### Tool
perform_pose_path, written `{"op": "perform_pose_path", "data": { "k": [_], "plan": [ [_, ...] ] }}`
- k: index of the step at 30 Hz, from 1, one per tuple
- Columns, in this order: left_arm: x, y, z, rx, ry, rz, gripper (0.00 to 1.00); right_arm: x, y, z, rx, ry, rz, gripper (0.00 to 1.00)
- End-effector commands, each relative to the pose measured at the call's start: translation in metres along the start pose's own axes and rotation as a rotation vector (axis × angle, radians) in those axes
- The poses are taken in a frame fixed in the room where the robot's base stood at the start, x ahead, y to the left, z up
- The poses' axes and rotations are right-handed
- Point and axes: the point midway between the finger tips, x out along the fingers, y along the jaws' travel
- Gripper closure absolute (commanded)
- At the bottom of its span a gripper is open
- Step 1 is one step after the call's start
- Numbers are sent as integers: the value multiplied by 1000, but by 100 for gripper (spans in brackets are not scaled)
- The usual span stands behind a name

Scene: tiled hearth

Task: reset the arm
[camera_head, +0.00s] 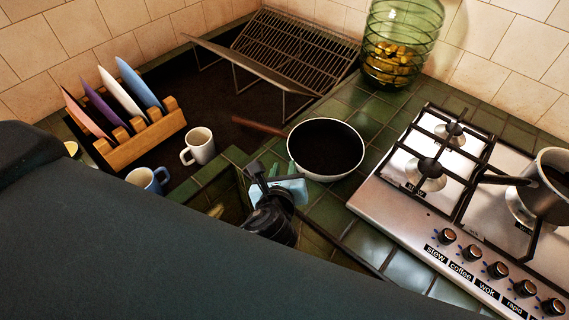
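My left arm (200,245) comes in from the left and covers the lower left of the head view as a large dark shape. My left gripper (275,180) is small and dark, above the green tiled counter edge, just below the dark pan (326,148). A pale blue patch (294,190) shows at its fingers; I cannot tell whether it is a held thing or a shiny tile behind. The finger gap is not clear. My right gripper is not in view.
A wooden rack (140,135) with several plates, a white mug (200,146) and a blue mug (148,180) stand left. A wire rack (270,55) and green glass jar (400,40) are behind. A gas hob (400,200) with a pot (548,185) is right.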

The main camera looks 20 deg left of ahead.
Motion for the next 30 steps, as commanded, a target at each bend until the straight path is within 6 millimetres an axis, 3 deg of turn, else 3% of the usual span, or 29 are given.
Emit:
{"op": "perform_pose_path", "data": {
  "k": [18, 23, 30],
  "plan": [
    [-3, 7, -7, -60, 29, 15, 76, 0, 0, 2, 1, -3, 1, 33],
    [-18, 38, -36, -365, 154, 109, 76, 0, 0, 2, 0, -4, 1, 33],
    [-66, 102, -94, -1022, 338, 417, 76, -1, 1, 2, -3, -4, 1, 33]
  ]
}}
